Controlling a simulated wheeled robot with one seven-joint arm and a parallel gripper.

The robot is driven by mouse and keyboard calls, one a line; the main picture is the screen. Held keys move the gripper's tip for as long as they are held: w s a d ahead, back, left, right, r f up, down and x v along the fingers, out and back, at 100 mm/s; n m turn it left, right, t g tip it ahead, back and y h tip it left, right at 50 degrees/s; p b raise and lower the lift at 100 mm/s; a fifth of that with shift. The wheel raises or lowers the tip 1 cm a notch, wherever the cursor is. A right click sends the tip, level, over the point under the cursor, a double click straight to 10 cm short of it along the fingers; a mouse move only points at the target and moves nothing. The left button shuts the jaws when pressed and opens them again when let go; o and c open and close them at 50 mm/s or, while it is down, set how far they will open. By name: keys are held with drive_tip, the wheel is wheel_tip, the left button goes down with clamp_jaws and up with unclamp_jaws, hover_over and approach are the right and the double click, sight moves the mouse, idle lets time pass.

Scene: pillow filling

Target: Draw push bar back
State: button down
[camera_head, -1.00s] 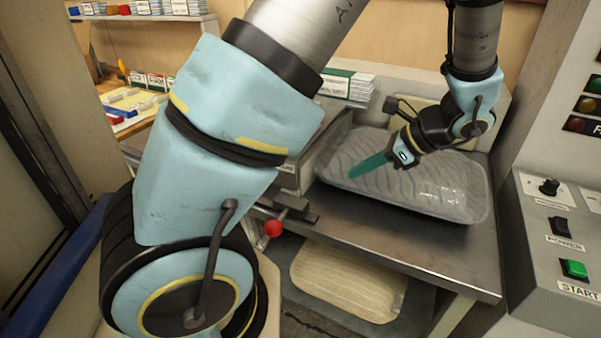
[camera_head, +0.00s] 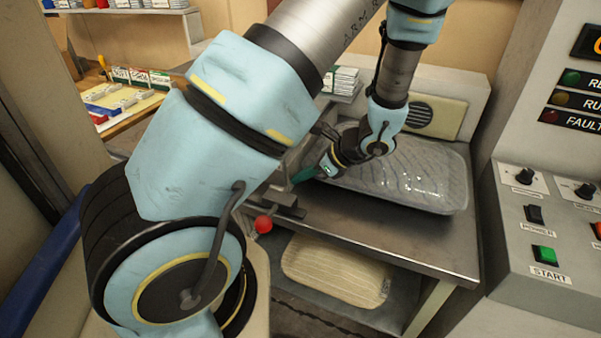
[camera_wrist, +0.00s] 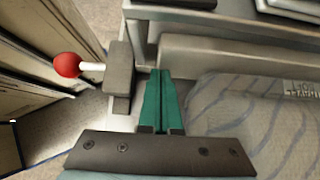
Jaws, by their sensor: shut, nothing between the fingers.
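My gripper (camera_head: 302,176) has teal fingers, shut and empty, at the left end of the pillow in the head view. In the wrist view its fingertips (camera_wrist: 160,78) point at the near end of a long grey bar (camera_wrist: 235,55), which looks like the push bar. Whether they touch it I cannot tell. A grey block (camera_wrist: 120,70) with a white rod and red knob (camera_wrist: 67,65) lies just left of the fingers. The red knob (camera_head: 263,224) also shows in the head view, at the table's left front edge. My arm hides much of the bar there.
A clear-wrapped, striped pillow (camera_head: 410,175) lies on the metal table (camera_head: 400,238), right of my gripper. A beige pillow-like item (camera_head: 335,272) lies below the table. A control panel (camera_head: 545,215) stands at the right. The table's front strip is clear.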

sight(289, 167)
drive_tip(key=shift+a, duration=0.1)
drive_tip(key=w+a, duration=0.1)
drive_tip(key=a, duration=0.1)
drive_tip(key=w+a+b, duration=0.1)
drive_tip(key=a, duration=0.1)
drive_tip(key=shift+w+a, duration=0.15)
drive_tip(key=shift+w, duration=0.05)
idle(0.4)
